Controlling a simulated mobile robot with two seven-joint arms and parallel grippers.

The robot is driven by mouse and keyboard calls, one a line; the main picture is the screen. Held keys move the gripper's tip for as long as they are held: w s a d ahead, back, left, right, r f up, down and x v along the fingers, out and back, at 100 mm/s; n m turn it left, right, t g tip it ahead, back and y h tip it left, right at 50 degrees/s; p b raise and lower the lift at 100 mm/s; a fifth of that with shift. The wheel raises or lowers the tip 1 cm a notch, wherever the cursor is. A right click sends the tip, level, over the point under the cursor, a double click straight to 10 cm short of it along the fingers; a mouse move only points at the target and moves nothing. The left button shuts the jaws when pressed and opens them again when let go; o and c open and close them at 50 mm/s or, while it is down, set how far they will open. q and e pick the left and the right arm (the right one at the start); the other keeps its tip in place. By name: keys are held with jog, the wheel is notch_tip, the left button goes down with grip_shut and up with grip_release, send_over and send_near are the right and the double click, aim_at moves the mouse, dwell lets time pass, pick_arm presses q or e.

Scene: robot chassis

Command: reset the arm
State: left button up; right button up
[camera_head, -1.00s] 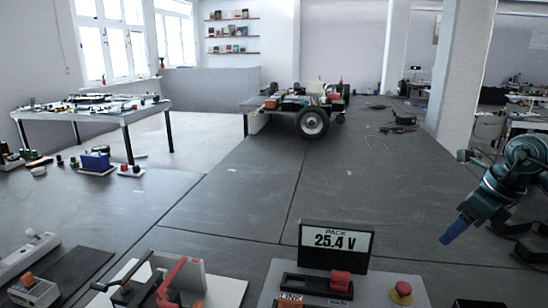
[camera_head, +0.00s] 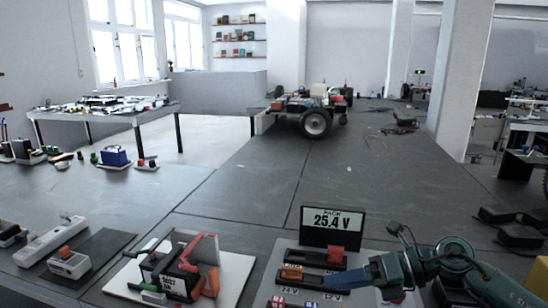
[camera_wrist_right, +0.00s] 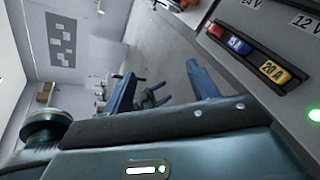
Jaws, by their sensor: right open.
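My right arm enters the head view from the right. Its blue-fingered right gripper (camera_head: 352,278) is above the front panel with the 25.4 V display (camera_head: 332,228). The gripper is open. In the right wrist view both blue fingers stand apart, with nothing between the fingers of the gripper (camera_wrist_right: 162,88). A red knob on the panel is mostly hidden behind the gripper. My left gripper is in neither view.
A wheeled chassis (camera_head: 316,122) stands farther back. The wrist view shows colored fuses (camera_wrist_right: 238,44).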

jog(key=s+a+m+t+y, duration=0.3)
jog(key=a+m+y, duration=0.1)
jog(key=a+m, duration=0.2)
jog(key=s+d+f+m+t+h, duration=0.1)
jog(key=s+d+f+m+h, duration=0.1)
jog(key=s+f+m+h, duration=0.2)
jog(key=s+d+f+m+t+h+p, duration=0.1)
jog(key=s+f+m+h, duration=0.4)
jog(key=f+m, duration=0.6)
jog(key=s+d+f+m+t+h, duration=0.3)
jog(key=s+f+m, duration=0.4)
jog(key=m, duration=1)
jog(key=shift+d+f+h, duration=0.4)
jog(key=shift+f+h, duration=0.3)
jog(key=shift+h, duration=0.2)
